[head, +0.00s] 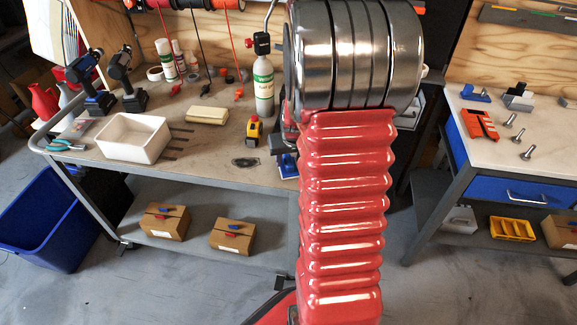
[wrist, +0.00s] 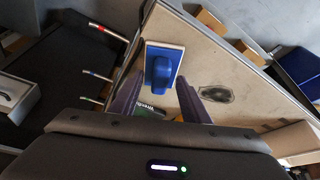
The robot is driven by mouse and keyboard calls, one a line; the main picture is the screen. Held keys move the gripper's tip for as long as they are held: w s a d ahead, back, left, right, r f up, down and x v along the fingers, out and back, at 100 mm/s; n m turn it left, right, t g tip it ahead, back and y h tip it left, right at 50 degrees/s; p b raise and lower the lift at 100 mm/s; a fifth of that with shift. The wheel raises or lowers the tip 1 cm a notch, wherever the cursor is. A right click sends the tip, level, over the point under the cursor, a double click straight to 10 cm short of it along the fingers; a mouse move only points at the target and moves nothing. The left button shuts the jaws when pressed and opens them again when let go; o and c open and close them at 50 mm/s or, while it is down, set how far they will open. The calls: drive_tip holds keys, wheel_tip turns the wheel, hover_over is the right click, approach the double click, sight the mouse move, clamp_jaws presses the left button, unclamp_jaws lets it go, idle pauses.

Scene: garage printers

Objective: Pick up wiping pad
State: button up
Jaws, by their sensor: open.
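The wiping pad, which I take to be the blue-handled block on a pale base, lies on the workbench (wrist: 193,50) in the wrist view (wrist: 161,66). In the head view a blue part of it (head: 287,166) shows beside my arm, which hides the rest. My gripper (wrist: 158,76) is open, with one dark finger on each side of the pad in the wrist view. I see no firm contact. Whether the fingers are level with the pad or above it I cannot tell.
A dark oval patch (head: 245,162) lies on the bench near the pad. A yellow-and-black tool (head: 254,132) and a green-labelled bottle (head: 263,86) stand behind. A white bin (head: 134,150) and cream block (head: 207,116) are farther left. A green lettered thing (wrist: 150,113) shows between my fingers.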

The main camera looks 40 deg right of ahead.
sight(289, 161)
clamp_jaws()
idle(0.5)
drive_tip(key=shift+r, duration=0.1)
wheel_tip(289, 161, up, 10)
idle(0.6)
